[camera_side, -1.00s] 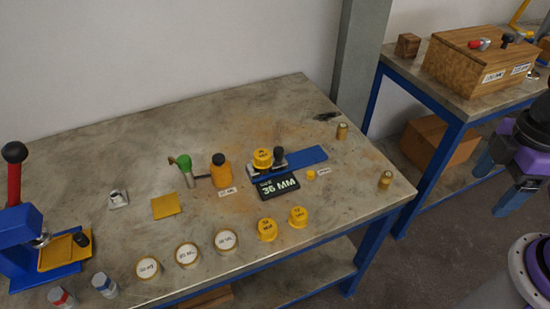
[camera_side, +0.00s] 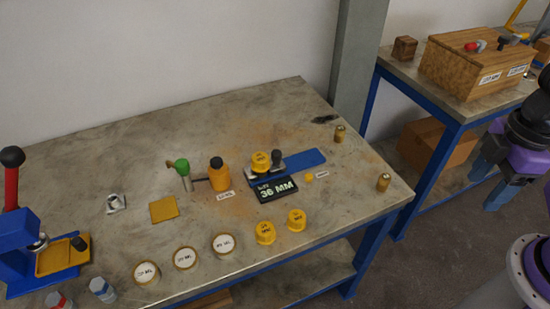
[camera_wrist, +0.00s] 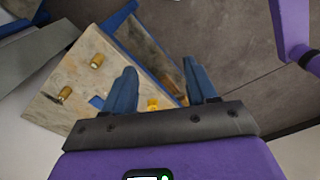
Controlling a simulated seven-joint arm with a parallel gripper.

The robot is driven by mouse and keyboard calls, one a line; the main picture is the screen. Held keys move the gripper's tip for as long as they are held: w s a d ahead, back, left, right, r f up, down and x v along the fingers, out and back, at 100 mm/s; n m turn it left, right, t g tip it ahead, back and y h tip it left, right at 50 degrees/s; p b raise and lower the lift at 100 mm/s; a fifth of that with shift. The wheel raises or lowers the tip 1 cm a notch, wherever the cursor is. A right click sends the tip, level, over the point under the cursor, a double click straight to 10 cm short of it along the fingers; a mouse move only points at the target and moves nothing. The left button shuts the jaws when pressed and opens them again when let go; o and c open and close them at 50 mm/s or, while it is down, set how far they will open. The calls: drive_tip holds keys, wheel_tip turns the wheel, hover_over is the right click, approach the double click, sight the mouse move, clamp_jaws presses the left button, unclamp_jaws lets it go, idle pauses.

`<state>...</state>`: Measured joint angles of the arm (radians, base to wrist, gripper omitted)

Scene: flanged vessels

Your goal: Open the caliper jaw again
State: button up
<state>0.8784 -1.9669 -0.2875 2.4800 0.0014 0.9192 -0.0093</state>
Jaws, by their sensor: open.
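The caliper has a blue bar (camera_side: 305,160) and lies on the bench. A black knob (camera_side: 277,161) stands on it, and a dark display (camera_side: 277,188) in front reads 36 MM. A yellow cap (camera_side: 261,161) sits at the caliper's left end, by its jaws; I cannot tell whether the jaws touch it. My gripper (camera_side: 490,178) is at the right edge of the side view, off the bench and well away from the caliper. Its blue fingers are apart and empty. In the wrist view the gripper (camera_wrist: 161,85) is also open, with the bench beyond it.
Two brass cylinders (camera_side: 340,134) (camera_side: 384,182) stand near the bench's right end. Yellow caps (camera_side: 265,232), white-topped discs (camera_side: 223,244), an orange bottle (camera_side: 219,176) and a blue press (camera_side: 25,240) are also on it. A second bench holds a wooden box (camera_side: 475,70). Open floor lies between.

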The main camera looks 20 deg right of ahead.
drive_tip(key=w+a+r, duration=0.2)
drive_tip(key=w+a, duration=0.7)
drive_tip(key=w, duration=0.2)
hover_over(277, 152)
wheel_tip(277, 152, down, 5)
drive_tip(key=shift+h, duration=0.3)
wheel_tip(277, 152, down, 16)
drive_tip(key=shift+s+a+f, duration=0.1)
drive_tip(key=shift+f, duration=0.05)
